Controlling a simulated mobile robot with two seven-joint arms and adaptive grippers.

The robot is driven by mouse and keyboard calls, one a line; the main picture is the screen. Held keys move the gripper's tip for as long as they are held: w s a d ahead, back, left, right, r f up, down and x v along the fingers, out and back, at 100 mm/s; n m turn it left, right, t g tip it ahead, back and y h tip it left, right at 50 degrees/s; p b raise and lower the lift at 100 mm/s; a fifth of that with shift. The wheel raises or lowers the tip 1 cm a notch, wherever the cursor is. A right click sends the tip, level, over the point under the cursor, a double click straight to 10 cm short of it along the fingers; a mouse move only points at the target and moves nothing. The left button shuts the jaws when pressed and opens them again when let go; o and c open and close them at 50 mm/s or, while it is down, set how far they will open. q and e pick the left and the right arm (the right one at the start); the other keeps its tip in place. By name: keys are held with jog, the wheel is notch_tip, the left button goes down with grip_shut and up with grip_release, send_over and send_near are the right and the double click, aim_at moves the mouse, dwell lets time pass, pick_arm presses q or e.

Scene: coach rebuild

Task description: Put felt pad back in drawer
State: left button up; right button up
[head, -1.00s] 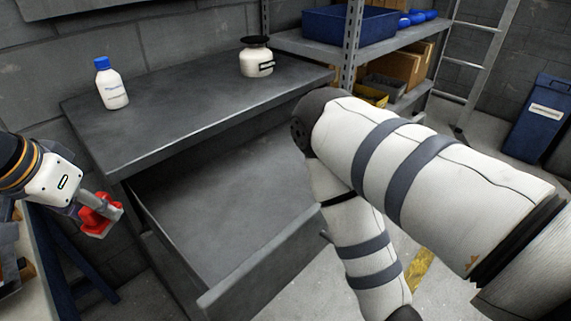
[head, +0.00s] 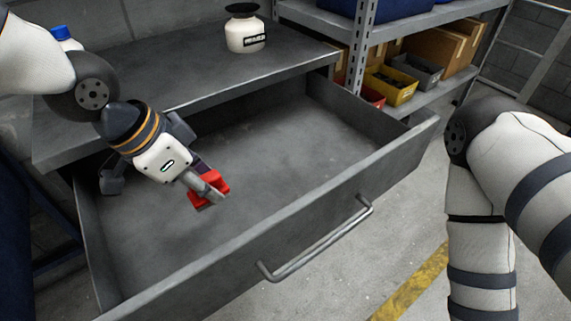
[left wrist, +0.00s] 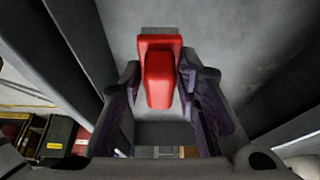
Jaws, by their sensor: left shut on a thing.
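The red felt pad (head: 222,182) looks like a small red block. My left gripper (head: 208,189) is shut on it and holds it over the open grey drawer (head: 300,150), toward the drawer's left side. In the left wrist view the pad (left wrist: 160,80) sits between the two dark fingers, with grey metal beyond it. The drawer is pulled well out, and its visible floor is bare. Its far left part is hidden behind my left arm. My right gripper is out of view; only links of my right arm show.
A white jar (head: 245,33) stands on the bench top (head: 190,70) above the drawer. A blue-capped bottle (head: 64,36) is mostly hidden by my left arm. The drawer handle (head: 315,240) sticks out in front. Shelves with bins, including a yellow one (head: 390,84), stand behind right.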

pick_arm(q)
jog(key=shift+d+f, duration=0.25)
jog(key=shift+f, duration=0.05)
notch_tip(320, 180, down, 10)
jog(key=shift+s+a+r+b, duration=0.1)
jog(key=shift+r+b, duration=0.15)
jog(key=shift+b, duration=0.6)
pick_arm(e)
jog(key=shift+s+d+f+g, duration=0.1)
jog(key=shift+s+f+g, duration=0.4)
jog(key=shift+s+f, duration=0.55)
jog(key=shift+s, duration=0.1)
pick_arm(q)
jog(key=o, duration=1)
jog(key=shift+f, duration=0.1)
